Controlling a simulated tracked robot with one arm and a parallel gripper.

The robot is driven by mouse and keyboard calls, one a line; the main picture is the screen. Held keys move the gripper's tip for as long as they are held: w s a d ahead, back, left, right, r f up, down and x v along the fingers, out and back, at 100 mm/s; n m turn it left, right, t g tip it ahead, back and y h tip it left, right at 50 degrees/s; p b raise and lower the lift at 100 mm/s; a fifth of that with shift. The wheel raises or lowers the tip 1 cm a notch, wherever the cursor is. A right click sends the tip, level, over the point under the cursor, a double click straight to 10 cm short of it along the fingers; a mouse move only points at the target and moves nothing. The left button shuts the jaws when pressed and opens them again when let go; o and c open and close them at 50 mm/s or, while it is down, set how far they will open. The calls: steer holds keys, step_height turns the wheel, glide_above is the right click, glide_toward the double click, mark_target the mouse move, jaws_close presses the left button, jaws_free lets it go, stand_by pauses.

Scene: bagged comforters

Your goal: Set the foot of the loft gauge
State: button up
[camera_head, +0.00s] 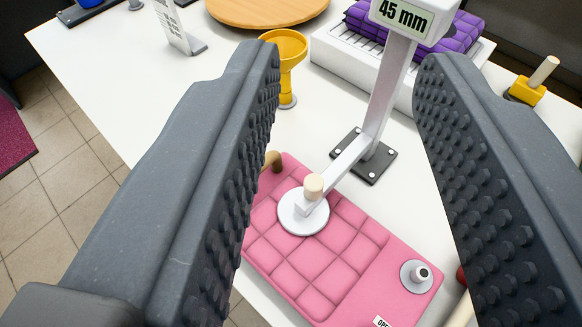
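The loft gauge (386,97) stands on a dark square base plate on the white table, with a display reading "45 mm" at its top. Its arm slopes down to a round white foot (303,213) with a pale wooden knob (313,186). The foot rests over a pink quilted bagged comforter (310,262) that has a grey round valve (417,275) at its lower right. My gripper (348,75) is open and empty, its two studded fingers wide apart on either side of the gauge. The left finger hides part of the comforter's left side.
A yellow funnel-like cup on a stand (284,62) is behind the left finger's tip. A white slotted box (345,60) with a purple quilted bag (460,35) stands at the back. A round wooden board (266,10), a sign (172,28) and a yellow block with a wooden handle (526,90) are also on the table.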

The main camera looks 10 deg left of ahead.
steer(key=shift+s+d, duration=0.1)
steer(key=shift+d, duration=0.05)
steer(key=shift+o, duration=1.2)
steer(key=n+g+p, duration=0.1)
steer(key=g+p, duration=0.6)
steer(key=p, duration=0.6)
glide_above(314, 182)
steer(key=a, duration=0.1)
step_height(314, 182, down, 11)
steer(key=f+g+p, duration=0.2)
steer(key=f+p, duration=0.2)
steer(key=f, duration=0.1)
steer(key=f+g+p, duration=0.3)
steer(key=f+p, duration=0.1)
steer(key=f, duration=0.1)
steer(key=f+g+p, duration=0.2)
steer(key=f+p, duration=0.2)
steer(key=f, duration=0.2)
steer(key=shift+w+d+n+g, duration=0.3)
steer(key=shift+d+g, duration=0.05)
steer(key=shift+g, duration=0.05)
steer(key=shift+s+d+f+g, duration=0.15)
steer(key=shift+s+f+g, duration=0.15)
steer(key=shift+f, duration=0.4)
steer(key=c, duration=0.8)
